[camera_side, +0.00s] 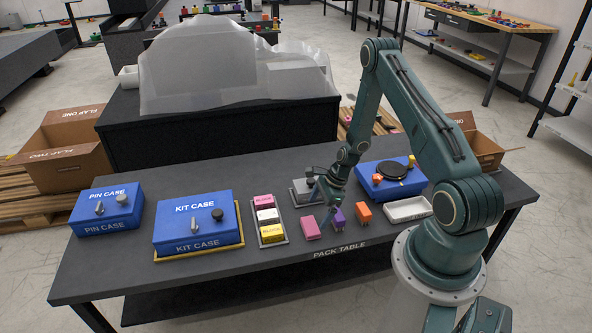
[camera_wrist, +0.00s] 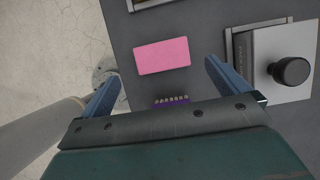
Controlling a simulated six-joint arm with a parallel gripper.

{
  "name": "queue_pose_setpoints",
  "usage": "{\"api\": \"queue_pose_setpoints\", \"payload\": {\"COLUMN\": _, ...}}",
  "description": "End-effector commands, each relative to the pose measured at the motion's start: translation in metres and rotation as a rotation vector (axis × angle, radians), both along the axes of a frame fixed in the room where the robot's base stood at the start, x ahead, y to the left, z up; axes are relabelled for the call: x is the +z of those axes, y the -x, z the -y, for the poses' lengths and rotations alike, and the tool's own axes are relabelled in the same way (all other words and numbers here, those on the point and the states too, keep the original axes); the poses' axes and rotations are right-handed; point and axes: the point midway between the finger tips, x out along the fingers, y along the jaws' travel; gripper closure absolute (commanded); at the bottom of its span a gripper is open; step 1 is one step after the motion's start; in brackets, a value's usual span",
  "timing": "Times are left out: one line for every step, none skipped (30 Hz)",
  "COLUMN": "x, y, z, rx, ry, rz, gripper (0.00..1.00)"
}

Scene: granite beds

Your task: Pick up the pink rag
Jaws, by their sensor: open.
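The pink rag (camera_side: 311,228) lies on the dark pack table, looking like a small flat-topped block. In the wrist view it is a plain pink rectangle (camera_wrist: 162,56), lying slightly tilted between and just beyond the finger tips. My gripper (camera_side: 326,204) hangs above the table, close behind and to the right of the rag in the side view. In the wrist view my gripper (camera_wrist: 163,74) has its two blue fingers wide apart with nothing between them. A gap between fingers and rag seems to remain; its height is hard to tell.
A purple brush-like piece (camera_wrist: 172,99) sits close to the rag, with an orange block (camera_side: 363,212) to its right. A grey plate with a black knob (camera_wrist: 291,71) is close by. A tray of coloured blocks (camera_side: 272,240) stands left. A white dish (camera_side: 408,209) is right.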

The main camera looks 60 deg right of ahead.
Motion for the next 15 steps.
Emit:
{"api": "queue_pose_setpoints", "payload": {"x": -0.005, "y": -0.001, "z": -0.001, "rx": 0.0, "ry": -0.001, "rz": -0.001, "gripper": 0.0}}
{"api": "queue_pose_setpoints", "payload": {"x": -0.007, "y": -0.002, "z": -0.002, "rx": 0.0, "ry": 0.0, "rz": 0.0, "gripper": 0.0}}
{"api": "queue_pose_setpoints", "payload": {"x": -0.009, "y": -0.003, "z": -0.003, "rx": 0.0, "ry": 0.0, "rz": 0.0, "gripper": 0.0}}
{"api": "queue_pose_setpoints", "payload": {"x": -0.011, "y": -0.003, "z": -0.003, "rx": 0.0, "ry": 0.0, "rz": 0.0, "gripper": 0.0}}
{"api": "queue_pose_setpoints", "payload": {"x": -0.012, "y": -0.003, "z": -0.004, "rx": 0.0, "ry": 0.0, "rz": 0.0, "gripper": 0.0}}
{"api": "queue_pose_setpoints", "payload": {"x": -0.012, "y": -0.004, "z": -0.004, "rx": 0.0, "ry": 0.0, "rz": 0.0, "gripper": 0.0}}
{"api": "queue_pose_setpoints", "payload": {"x": -0.013, "y": -0.004, "z": -0.004, "rx": 0.0, "ry": 0.001, "rz": 0.001, "gripper": 0.0}}
{"api": "queue_pose_setpoints", "payload": {"x": -0.013, "y": -0.004, "z": -0.004, "rx": 0.0, "ry": 0.001, "rz": 0.001, "gripper": 0.0}}
{"api": "queue_pose_setpoints", "payload": {"x": -0.013, "y": -0.004, "z": -0.004, "rx": 0.0, "ry": 0.001, "rz": 0.001, "gripper": 0.0}}
{"api": "queue_pose_setpoints", "payload": {"x": -0.013, "y": -0.004, "z": -0.004, "rx": 0.0, "ry": 0.001, "rz": 0.001, "gripper": 0.0}}
{"api": "queue_pose_setpoints", "payload": {"x": -0.013, "y": -0.004, "z": -0.004, "rx": 0.0, "ry": 0.001, "rz": 0.001, "gripper": 0.0}}
{"api": "queue_pose_setpoints", "payload": {"x": -0.013, "y": -0.004, "z": -0.004, "rx": 0.0, "ry": 0.001, "rz": 0.001, "gripper": 0.0}}
{"api": "queue_pose_setpoints", "payload": {"x": -0.014, "y": -0.004, "z": -0.004, "rx": 0.0, "ry": 0.001, "rz": 0.001, "gripper": 0.0}}
{"api": "queue_pose_setpoints", "payload": {"x": -0.014, "y": -0.004, "z": -0.004, "rx": 0.0, "ry": 0.001, "rz": 0.001, "gripper": 0.0}}
{"api": "queue_pose_setpoints", "payload": {"x": -0.015, "y": -0.004, "z": -0.004, "rx": 0.0, "ry": 0.001, "rz": 0.001, "gripper": 0.0}}
